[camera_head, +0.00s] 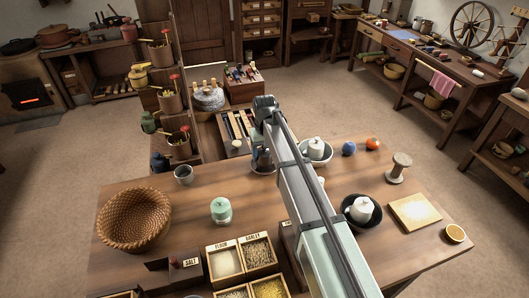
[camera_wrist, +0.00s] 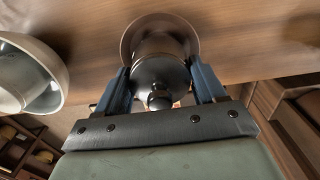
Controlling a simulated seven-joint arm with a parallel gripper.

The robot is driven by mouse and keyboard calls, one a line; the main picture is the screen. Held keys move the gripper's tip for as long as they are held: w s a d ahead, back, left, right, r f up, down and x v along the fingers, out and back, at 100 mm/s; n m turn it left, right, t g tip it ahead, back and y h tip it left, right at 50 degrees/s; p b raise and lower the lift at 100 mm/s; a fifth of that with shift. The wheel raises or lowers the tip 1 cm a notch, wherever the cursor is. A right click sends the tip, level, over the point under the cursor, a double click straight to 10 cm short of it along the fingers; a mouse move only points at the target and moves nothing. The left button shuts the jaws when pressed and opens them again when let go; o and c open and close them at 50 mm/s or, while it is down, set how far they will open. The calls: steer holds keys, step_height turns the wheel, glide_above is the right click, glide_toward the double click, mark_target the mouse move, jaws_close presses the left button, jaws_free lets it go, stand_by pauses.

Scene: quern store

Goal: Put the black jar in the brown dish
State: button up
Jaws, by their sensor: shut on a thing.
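The black jar (camera_wrist: 160,72), with a lid and round knob, is between the two blue fingers of my gripper (camera_wrist: 162,88) in the wrist view. My gripper is shut on it. The round brown dish (camera_wrist: 135,30) lies right behind the jar, its rim showing around the jar's far end. I cannot tell whether the jar touches the dish's floor or hangs just above it. In the head view my gripper (camera_head: 262,160) is at the table's far edge, and my arm hides much of the jar and dish.
A pale bowl (camera_wrist: 50,75) stands close beside the dish; in the head view it holds a white lidded jar (camera_head: 316,147). A black bowl (camera_head: 374,222), wicker basket (camera_head: 133,220), grey cup (camera_head: 183,173), green jar (camera_head: 221,210) and spool (camera_head: 398,168) stand on the table.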

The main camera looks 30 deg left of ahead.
steer(key=o, duration=1.3)
steer(key=shift+f, duration=0.1)
step_height(320, 180, up, 12)
steer(key=shift+r, duration=0.15)
